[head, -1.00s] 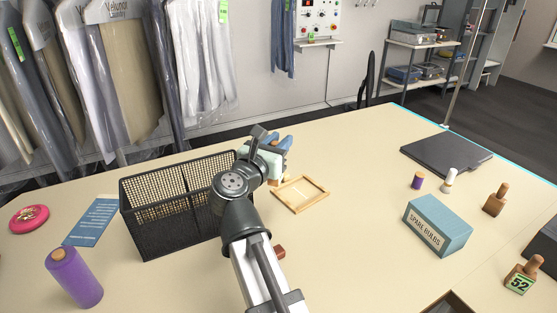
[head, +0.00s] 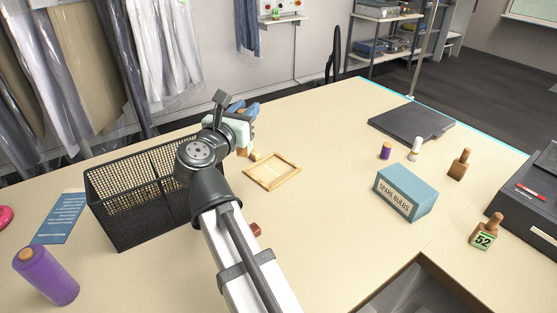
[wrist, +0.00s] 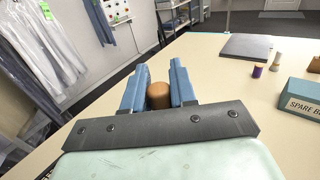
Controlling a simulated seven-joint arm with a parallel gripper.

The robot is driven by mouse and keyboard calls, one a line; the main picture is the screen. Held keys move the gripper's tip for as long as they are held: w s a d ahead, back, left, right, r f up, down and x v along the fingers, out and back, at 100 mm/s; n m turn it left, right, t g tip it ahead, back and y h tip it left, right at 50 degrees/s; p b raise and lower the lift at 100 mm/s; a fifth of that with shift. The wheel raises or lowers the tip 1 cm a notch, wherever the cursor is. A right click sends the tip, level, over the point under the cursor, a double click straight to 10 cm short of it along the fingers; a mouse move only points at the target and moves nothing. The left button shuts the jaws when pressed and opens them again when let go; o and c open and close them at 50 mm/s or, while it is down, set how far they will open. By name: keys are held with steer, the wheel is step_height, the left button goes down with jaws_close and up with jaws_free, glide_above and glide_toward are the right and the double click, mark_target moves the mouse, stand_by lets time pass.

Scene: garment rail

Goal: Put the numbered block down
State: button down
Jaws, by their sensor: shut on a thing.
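My gripper (head: 246,112) is above the table between the black mesh basket and a shallow wooden frame (head: 272,171). In the wrist view its blue fingers are shut on a round brown wooden knob (wrist: 159,95), seen from above. Below the fingers in the head view a small brown part (head: 254,155) of the held thing shows; any number on it is hidden. Whether it touches the table I cannot tell. Another knobbed wooden block marked 52 (head: 484,232) stands upright at the right.
The mesh basket (head: 128,212) stands left of my arm. A SPARE BULBS box (head: 406,194), purple and white spools, a wooden knobbed piece (head: 459,164) and a dark flat pad (head: 411,123) lie to the right. A purple thread cone (head: 48,277) stands front left.

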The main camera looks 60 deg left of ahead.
step_height(320, 180, down, 17)
steer(key=shift+f, duration=0.2)
stand_by(0.7)
steer(key=shift+f, duration=0.15)
steer(key=c, duration=0.9)
jaws_free()
steer(key=v, duration=1.2)
